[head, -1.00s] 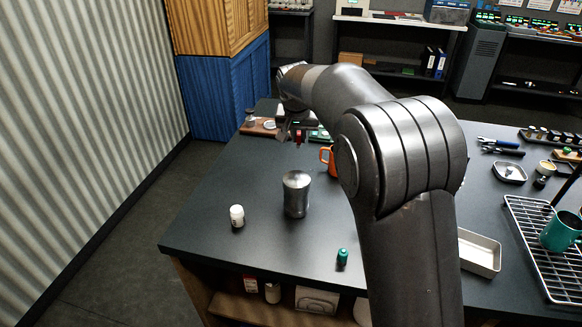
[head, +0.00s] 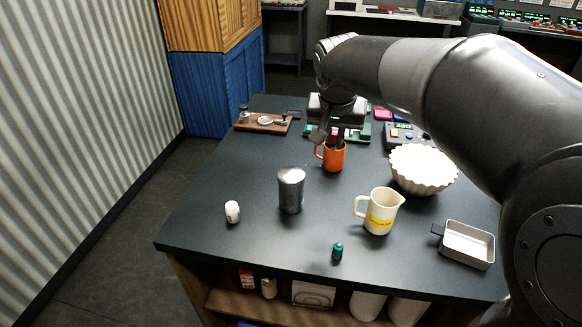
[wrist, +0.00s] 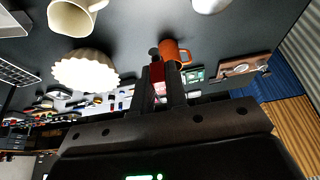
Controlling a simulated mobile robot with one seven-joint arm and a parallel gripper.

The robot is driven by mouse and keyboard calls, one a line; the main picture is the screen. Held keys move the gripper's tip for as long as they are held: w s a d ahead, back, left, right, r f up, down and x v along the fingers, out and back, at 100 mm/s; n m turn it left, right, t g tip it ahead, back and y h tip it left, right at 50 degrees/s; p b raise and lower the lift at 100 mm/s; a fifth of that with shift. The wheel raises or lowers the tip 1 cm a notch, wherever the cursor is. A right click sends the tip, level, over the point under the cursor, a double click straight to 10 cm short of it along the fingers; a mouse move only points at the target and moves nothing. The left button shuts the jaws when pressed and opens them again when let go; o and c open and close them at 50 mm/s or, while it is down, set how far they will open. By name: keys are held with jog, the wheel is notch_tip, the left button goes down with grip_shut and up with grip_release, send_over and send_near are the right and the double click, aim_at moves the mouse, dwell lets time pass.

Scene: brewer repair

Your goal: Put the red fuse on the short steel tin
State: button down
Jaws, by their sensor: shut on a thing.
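My gripper (head: 330,139) is shut on the red fuse (wrist: 157,72), which shows between the two fingers in the wrist view. In the head view, a bit of red shows at the fingertips, in line with the orange mug (head: 333,158); I cannot tell their exact gap. A steel tin (head: 291,190) stands upright on the dark table, nearer to the head camera and left of my gripper. It is the only steel tin I can make out; its top looks clear.
A cream jug (head: 380,212), fluted bowl (head: 422,168) and metal tray (head: 468,243) are to the right. A white bottle (head: 232,212) and a green item (head: 338,251) stand near the front. A wooden board (head: 262,123) lies back left. Table left of the tin is mostly clear.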

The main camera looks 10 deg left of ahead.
send_over(292, 170)
jog(key=s, duration=0.2)
jog(key=f, duration=0.5)
jog(key=shift+w+f, duration=0.2)
jog(key=shift+f, duration=2.25)
jog(key=shift+f, duration=0.15)
jog(key=c, duration=1.4)
grip_release()
jog(key=shift+c, duration=0.2)
jog(key=v, duration=1.2)
jog(key=shift+r, duration=0.25)
